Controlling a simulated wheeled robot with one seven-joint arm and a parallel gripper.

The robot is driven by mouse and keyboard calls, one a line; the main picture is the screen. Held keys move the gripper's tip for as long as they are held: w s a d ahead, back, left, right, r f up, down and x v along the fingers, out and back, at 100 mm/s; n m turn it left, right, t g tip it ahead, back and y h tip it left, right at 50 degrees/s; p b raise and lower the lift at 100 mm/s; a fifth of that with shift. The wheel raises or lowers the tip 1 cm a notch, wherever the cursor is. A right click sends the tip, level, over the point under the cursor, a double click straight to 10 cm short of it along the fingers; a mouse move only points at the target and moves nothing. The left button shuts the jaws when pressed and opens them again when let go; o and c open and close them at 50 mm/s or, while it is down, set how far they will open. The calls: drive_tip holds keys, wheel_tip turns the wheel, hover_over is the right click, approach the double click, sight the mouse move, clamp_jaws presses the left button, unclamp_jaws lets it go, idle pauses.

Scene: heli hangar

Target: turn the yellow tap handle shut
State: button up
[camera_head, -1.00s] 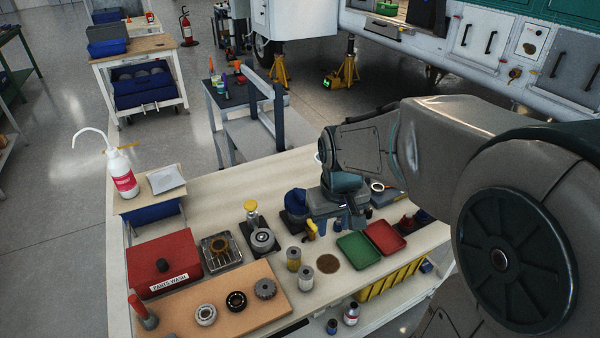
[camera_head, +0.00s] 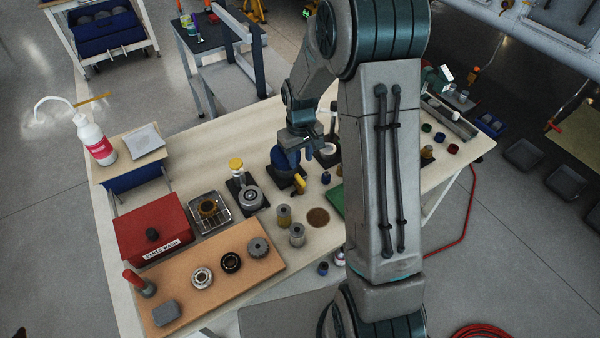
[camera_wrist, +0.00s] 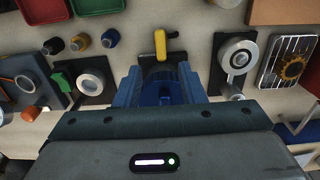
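The yellow tap handle (camera_head: 299,185) sticks out at the front of a round blue body (camera_head: 281,159) on a dark base plate on the workbench. In the wrist view the yellow handle (camera_wrist: 160,45) stands upright in the picture, just beyond my fingertips, with part of the blue body (camera_wrist: 160,92) showing between the fingers. My gripper (camera_head: 301,157) is above and close to the blue body, and its blue fingers are spread apart in the wrist view (camera_wrist: 159,78). Nothing is gripped. I cannot tell whether a finger touches the blue body.
Two small cylinders (camera_head: 297,235) stand in front. A red parts-wash box (camera_head: 152,224) is at the left. A green tray (camera_head: 337,200) is partly hidden by my arm.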

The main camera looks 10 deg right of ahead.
sight(300, 178)
wheel_tip(300, 178, down, 8)
drive_tip(key=shift+f+p, duration=0.15)
drive_tip(key=shift+p, duration=0.25)
clamp_jaws()
